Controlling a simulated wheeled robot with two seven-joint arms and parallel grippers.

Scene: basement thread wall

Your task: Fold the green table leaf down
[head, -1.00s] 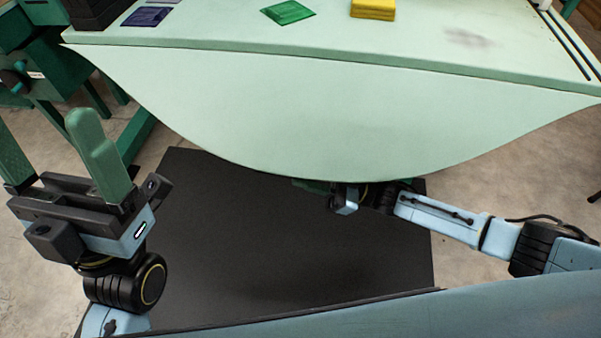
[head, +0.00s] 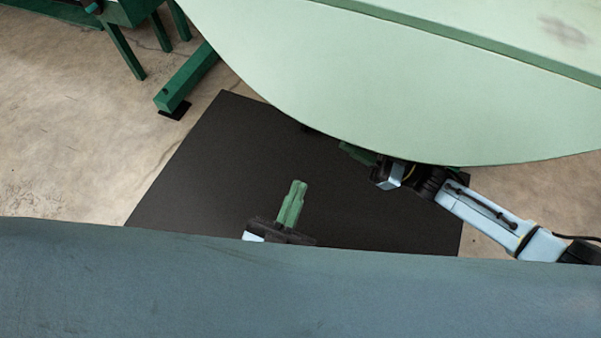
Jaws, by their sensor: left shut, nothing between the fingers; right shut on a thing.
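The pale green table leaf (head: 400,90) spreads out from the table top (head: 480,25) along a straight seam, its curved free edge towards me. It looks raised, roughly in line with the top. My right gripper (head: 358,153) is at the underside of the leaf's curved edge, mostly hidden by it. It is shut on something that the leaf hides. My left gripper (head: 293,203) is shut and empty, low over the dark mat, in front of the leaf and apart from it. My own body hides its wrist.
A black mat (head: 200,180) lies on the concrete floor (head: 60,130) below the leaf. A green table foot (head: 188,82) stands at the upper left, with green legs behind it. The floor at the left is clear. The underside of the leaf is hidden.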

